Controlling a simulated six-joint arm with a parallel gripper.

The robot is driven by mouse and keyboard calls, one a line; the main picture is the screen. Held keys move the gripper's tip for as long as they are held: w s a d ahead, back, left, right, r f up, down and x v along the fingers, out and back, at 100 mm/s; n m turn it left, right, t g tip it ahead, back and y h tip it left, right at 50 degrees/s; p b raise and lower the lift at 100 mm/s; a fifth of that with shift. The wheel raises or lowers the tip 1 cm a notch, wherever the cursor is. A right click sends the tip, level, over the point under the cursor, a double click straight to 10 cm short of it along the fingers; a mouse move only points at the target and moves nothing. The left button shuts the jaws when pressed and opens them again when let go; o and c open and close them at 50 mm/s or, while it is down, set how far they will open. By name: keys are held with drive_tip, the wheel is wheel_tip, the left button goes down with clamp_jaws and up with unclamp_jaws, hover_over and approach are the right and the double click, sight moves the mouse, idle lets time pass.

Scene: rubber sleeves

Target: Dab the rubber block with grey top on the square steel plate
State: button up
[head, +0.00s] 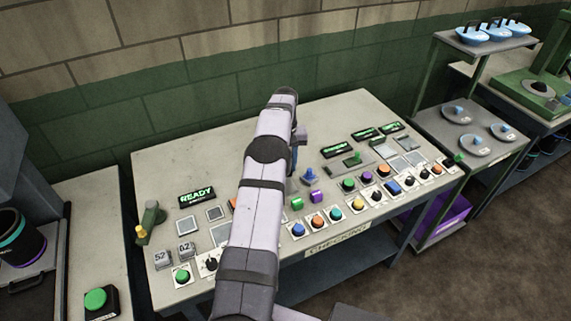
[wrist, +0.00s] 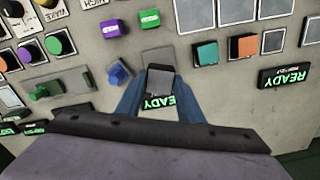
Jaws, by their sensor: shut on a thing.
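In the wrist view my gripper (wrist: 160,80) has its blue fingers shut on a small block with a grey top (wrist: 160,86). A small square steel plate (wrist: 158,54) lies just beyond the fingertips, partly covered by the block in this view. I cannot tell whether the block touches the panel or hangs above it. In the head view my arm crosses the bench and hides the block and this plate; only a bit of the blue fingers (head: 294,160) shows.
A blue knob (wrist: 119,74) stands close beside the fingers. A green lever (wrist: 48,89) is farther left. Green (wrist: 149,19) and purple (wrist: 108,27) blocks lie beyond the plate. A lit READY sign (head: 197,195) and several buttons cover the bench (head: 160,175).

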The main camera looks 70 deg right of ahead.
drive_tip(key=shift+f, duration=0.15)
drive_tip(key=shift+f+b, duration=2)
drive_tip(key=shift+f, duration=0.95)
drive_tip(key=shift+f, duration=0.4)
drive_tip(key=shift+a+f+b, duration=0.2)
drive_tip(key=shift+f+b, duration=0.05)
drive_tip(key=shift+b, duration=0.05)
idle(0.6)
drive_tip(key=shift+r, duration=0.2)
drive_tip(key=shift+d+r+p, duration=0.15)
drive_tip(key=shift+r+p, duration=2.45)
drive_tip(key=shift+r, duration=1.4)
drive_tip(key=shift+w, duration=0.1)
